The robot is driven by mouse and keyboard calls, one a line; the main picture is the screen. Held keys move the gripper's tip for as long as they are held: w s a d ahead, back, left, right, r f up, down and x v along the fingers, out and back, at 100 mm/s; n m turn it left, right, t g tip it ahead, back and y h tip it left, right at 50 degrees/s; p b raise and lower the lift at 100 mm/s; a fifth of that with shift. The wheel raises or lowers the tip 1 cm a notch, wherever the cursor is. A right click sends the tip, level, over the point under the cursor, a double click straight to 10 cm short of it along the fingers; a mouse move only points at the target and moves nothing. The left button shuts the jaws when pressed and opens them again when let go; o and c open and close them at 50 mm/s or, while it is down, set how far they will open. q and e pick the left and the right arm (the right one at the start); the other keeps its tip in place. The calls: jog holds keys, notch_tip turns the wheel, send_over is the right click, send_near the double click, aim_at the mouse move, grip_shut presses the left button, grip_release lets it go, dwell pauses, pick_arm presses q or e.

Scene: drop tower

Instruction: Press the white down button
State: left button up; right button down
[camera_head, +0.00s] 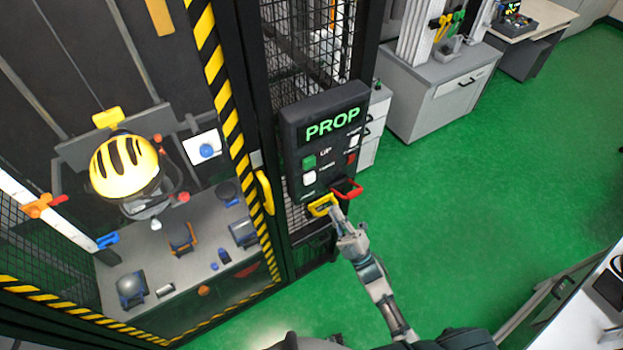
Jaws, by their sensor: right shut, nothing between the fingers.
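The dark control panel (332,122) with a green "PROP" display hangs on the cage post. On its left side a green button (309,163) sits beside the label "UP". A white button (309,178) sits just below it; its label is too small to read. Another white button (354,141) sits at the upper right of the panel. My right gripper (335,212) is shut and empty, just below the panel, close to the yellow handle (321,206). It is below and right of the lower-left white button, apart from it. My left gripper is not in view.
A red handle (347,189) sticks out at the panel's lower right, close to my right gripper. A yellow door handle (265,192) is on the striped cage frame to the left. A yellow helmet (124,165) hangs inside the cage. Green floor (480,170) is clear at right.

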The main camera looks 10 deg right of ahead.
aim_at(309, 178)
jog(key=w+a+b, duration=0.3)
jog(key=w, duration=0.5)
jog(key=shift+w, duration=0.2)
jog(key=shift+w+a, duration=0.1)
jog(key=shift+w, duration=0.05)
dwell(1.3)
jog(key=shift+w+a, duration=0.1)
jog(key=shift+w, duration=0.1)
jog(key=shift+w+a+b, duration=0.2)
jog(key=shift+w+b, duration=0.3)
dwell(0.7)
dwell(0.3)
jog(key=shift+s+d+p, duration=0.35)
jog(key=shift+s+p, duration=0.05)
jog(key=shift+s, duration=0.5)
jog(key=shift+s, duration=0.1)
